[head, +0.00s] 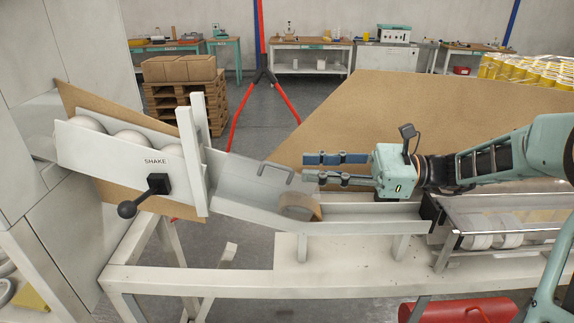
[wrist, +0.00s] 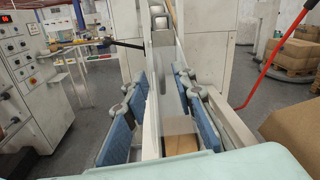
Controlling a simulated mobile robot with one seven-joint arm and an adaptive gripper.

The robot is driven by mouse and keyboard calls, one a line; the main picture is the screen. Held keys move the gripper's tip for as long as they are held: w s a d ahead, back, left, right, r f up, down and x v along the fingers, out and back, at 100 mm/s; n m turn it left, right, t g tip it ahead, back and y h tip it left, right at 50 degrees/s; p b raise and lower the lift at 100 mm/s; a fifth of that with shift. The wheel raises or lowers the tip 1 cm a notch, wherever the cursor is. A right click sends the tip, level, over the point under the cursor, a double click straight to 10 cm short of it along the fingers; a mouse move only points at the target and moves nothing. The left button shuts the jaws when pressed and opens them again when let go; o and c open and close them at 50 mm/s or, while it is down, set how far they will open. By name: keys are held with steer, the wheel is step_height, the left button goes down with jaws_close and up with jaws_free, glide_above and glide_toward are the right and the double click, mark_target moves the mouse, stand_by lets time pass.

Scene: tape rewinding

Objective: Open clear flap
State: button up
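The clear flap (head: 292,195) looks like a see-through panel over the sloping metal chute (head: 365,228), with a thin grey bent handle (head: 277,168) near its upper edge. A brown tape roll (head: 300,207) sits in the chute under or behind it. The roll also shows in the wrist view (wrist: 182,146) behind a pale see-through sheet. My gripper (head: 309,167) points left, just right of the handle and above the chute. Its blue-padded fingers are apart with nothing between them. In the wrist view my gripper (wrist: 160,92) has one finger either side of the chute line.
A channel with white rolls (head: 128,140) and a black-knobbed lever (head: 140,198) stands left, beside white posts (head: 190,150). A brown board (head: 430,125) slopes behind my arm. Clear-covered rolls (head: 495,240) lie at right. A red pole (wrist: 280,57) rises right in the wrist view.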

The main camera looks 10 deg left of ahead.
mark_target(286, 167)
steer(key=a, duration=0.4)
steer(key=s+a, duration=0.1)
steer(key=a, duration=0.1)
steer(key=shift+d, duration=0.1)
steer(key=shift+c, duration=0.4)
jaws_close()
